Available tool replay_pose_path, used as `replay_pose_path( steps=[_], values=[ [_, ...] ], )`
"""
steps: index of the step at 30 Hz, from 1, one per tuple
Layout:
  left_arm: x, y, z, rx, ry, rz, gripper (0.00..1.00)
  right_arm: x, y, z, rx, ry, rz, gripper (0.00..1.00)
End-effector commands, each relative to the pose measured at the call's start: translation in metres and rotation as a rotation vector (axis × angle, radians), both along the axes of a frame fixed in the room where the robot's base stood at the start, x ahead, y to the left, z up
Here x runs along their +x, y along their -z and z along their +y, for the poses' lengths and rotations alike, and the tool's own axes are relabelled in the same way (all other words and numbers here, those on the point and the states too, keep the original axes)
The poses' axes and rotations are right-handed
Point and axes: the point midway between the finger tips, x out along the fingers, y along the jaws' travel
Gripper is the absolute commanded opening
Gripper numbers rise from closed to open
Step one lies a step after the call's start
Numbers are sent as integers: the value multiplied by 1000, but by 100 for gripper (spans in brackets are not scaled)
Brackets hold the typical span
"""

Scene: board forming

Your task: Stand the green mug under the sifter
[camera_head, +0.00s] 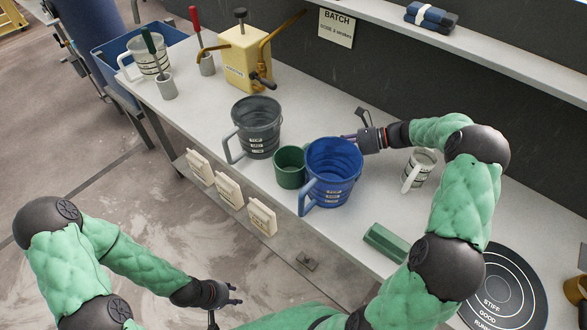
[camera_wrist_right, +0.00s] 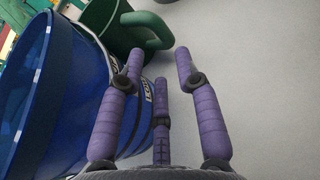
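The green mug (camera_head: 290,167) stands upright on the bench between the grey jug and the blue jug. Its handle shows at the top of the right wrist view (camera_wrist_right: 150,32). My right gripper (camera_wrist_right: 158,62) is open and empty, with the handle just beyond its fingertips. In the head view its purple fingers (camera_head: 349,137) are partly hidden behind the blue jug (camera_head: 333,172). My left gripper (camera_head: 226,302) is open and empty, low in front of the bench. A cream box with brass arms (camera_head: 246,58), apparently the sifter, stands at the back.
The grey jug (camera_head: 256,130) stands left of the mug. The blue jug wall (camera_wrist_right: 70,100) is close beside my right fingers. Bench before the box is clear.

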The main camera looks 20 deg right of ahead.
Motion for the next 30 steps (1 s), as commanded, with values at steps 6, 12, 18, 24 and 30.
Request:
replay_pose_path(
  steps=[6, 12, 18, 24, 30],
  values=[
    [0, 7, 0, 0, 0, 0, 40, 9, 10, 20, 1, -1, 0, 33],
    [0, 16, 0, 0, 0, 0, 40, 16, 20, 32, 1, -2, 0, 33],
    [0, 27, 0, 0, 0, 1, 40, 28, 32, 54, 1, -2, -1, 33],
    [0, 28, 0, 0, 0, 1, 40, 31, 33, 60, 0, 2, -1, 33],
    [0, 27, 0, 0, 0, 0, 40, 31, 32, 60, 0, 1, 0, 5]
  ],
)
